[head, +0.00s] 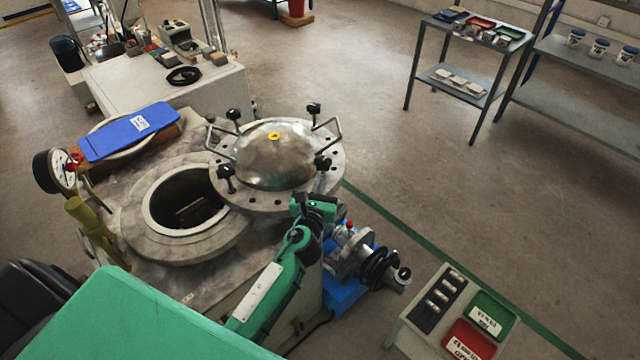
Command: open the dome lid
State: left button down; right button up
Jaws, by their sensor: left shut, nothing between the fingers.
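The dome lid (275,160) is a grey metal dome on a flat bolted flange, with black knobs, bent handles and a yellow ring on top. It sits swung to the right of the round vessel opening (185,197). The opening is mostly uncovered, with a dark inside, and the lid's flange overlaps only the right part of its wide rim. My left gripper (315,208) is at the lid's near right edge, shut and empty. Its fingertips are hard to make out, and I cannot tell whether it touches the lid. My right gripper is out of view.
A pressure gauge (62,170) and a blue clipboard (129,131) are left of the opening. A blue pump unit (345,285) stands right of the vessel. A small stand (415,325) with green and red trays is at lower right. Open floor lies beyond, toward the shelves.

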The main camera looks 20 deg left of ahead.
pick_arm(q)
jog(key=shift+w, duration=0.15)
